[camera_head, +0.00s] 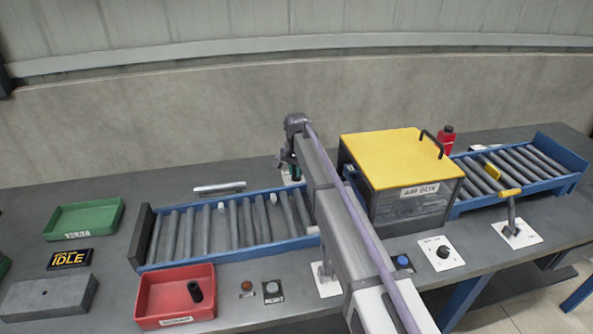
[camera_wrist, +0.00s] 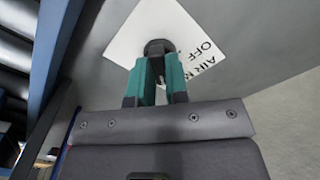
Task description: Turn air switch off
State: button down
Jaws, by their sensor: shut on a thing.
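The air switch is a dark round knob (camera_wrist: 158,46) on a white plate (camera_wrist: 124,42). In the wrist view the plate carries the words "AIR" and "OFF", with part of the lettering covered. My gripper (camera_wrist: 157,60) has teal fingers that are closed on the knob. The fingers hide most of the knob, so its exact setting cannot be told. In the head view my gripper (camera_head: 294,171) is behind the roller conveyor, left of the yellow-lidded box, and my arm hides part of the place.
The blue-framed roller conveyor (camera_head: 143,267) runs in front of the switch. The yellow-lidded box (camera_head: 392,157) stands close to the right of my arm. A grey bar (camera_head: 219,188) lies behind the conveyor. A red tray (camera_head: 146,297) and a green tray (camera_head: 112,220) stand to the left.

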jog(key=n, duration=0.8)
jog(key=shift+n, duration=0.4)
jog(key=n, duration=0.3)
jog(key=shift+n, duration=2.2)
jog(key=c, duration=1.1)
grip_release()
notch_tip(320, 180, up, 11)
jog(key=p, duration=1)
jog(key=shift+p, duration=0.4)
